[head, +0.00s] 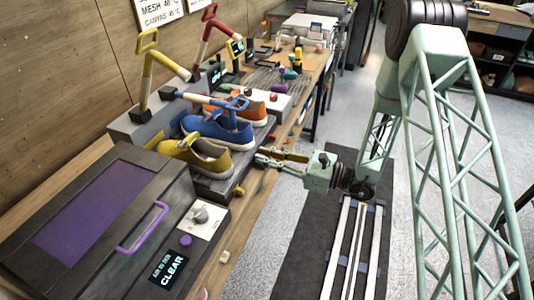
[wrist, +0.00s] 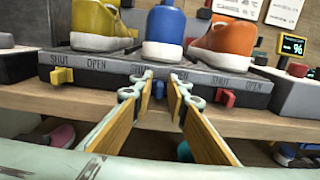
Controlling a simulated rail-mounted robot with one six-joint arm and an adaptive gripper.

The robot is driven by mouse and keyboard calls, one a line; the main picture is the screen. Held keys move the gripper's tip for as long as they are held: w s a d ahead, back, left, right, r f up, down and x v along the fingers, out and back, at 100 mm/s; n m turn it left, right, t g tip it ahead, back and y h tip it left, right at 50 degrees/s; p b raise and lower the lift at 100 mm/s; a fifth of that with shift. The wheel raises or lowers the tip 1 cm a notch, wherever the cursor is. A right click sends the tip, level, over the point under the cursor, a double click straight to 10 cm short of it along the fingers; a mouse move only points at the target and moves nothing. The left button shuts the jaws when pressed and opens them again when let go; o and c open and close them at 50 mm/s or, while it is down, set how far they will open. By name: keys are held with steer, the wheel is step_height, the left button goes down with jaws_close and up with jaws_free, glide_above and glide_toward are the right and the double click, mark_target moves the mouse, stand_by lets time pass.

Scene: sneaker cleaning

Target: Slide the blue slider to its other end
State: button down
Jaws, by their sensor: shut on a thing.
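The blue slider (wrist: 160,89) sits on the front face of the dark shoe stand (wrist: 110,76), below the blue sneaker (wrist: 165,36). Only a small part of it shows between the fingertips of my gripper (wrist: 161,84). My gripper is shut on it. In the head view my gripper (head: 258,157) reaches the stand's front from the right, and the slider itself is hidden there.
A yellow slider (wrist: 62,75) at its "SHUT" end and a red slider (wrist: 226,98) flank the blue one on the stand. Yellow (wrist: 98,22) and orange (wrist: 224,43) sneakers stand either side. A purple-topped box (head: 95,215) is at the bench's near end.

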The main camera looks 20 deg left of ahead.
mark_target(253, 160)
steer(key=shift+s+a, duration=0.1)
steer(key=shift+s, duration=1.3)
steer(key=c, duration=2.8)
jaws_free()
steer(key=shift+s, duration=0.15)
steer(key=shift+d, duration=0.5)
steer(key=shift+s+d, duration=0.15)
steer(key=shift+d, duration=1.65)
steer(key=shift+s+d, duration=0.15)
steer(key=shift+d, duration=1.7)
steer(key=shift+s+d, duration=0.15)
steer(key=shift+d, duration=1.65)
steer(key=shift+r, duration=0.1)
